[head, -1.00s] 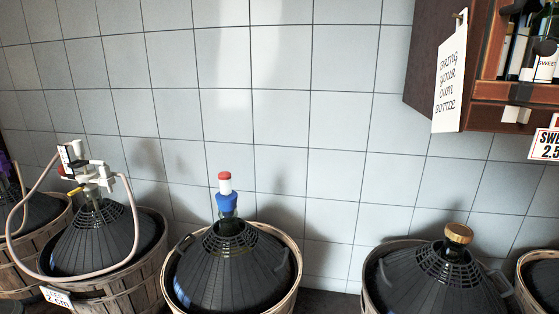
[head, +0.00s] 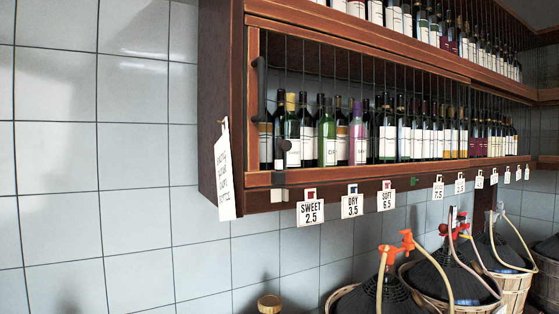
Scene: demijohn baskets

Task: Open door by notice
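The notice (head: 224,172), a white hand-lettered tag, hangs from a peg on the dark left side of the wooden wall cabinet (head: 222,80). Just right of it is the cabinet's front door, with a reddish-brown frame (head: 252,110) and thin upright bars. Bottles show behind the bars. A dark upright handle (head: 261,88) sits on the door's left edge. The door looks shut. My gripper is not in view.
Price tags, such as the "SWEET 2.5" tag (head: 311,213), hang under the cabinet. Below right stand several demijohns in baskets (head: 375,297), with taps and hoses. A gold cap (head: 269,303) shows at the bottom. Bare tiled wall (head: 100,150) fills the left.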

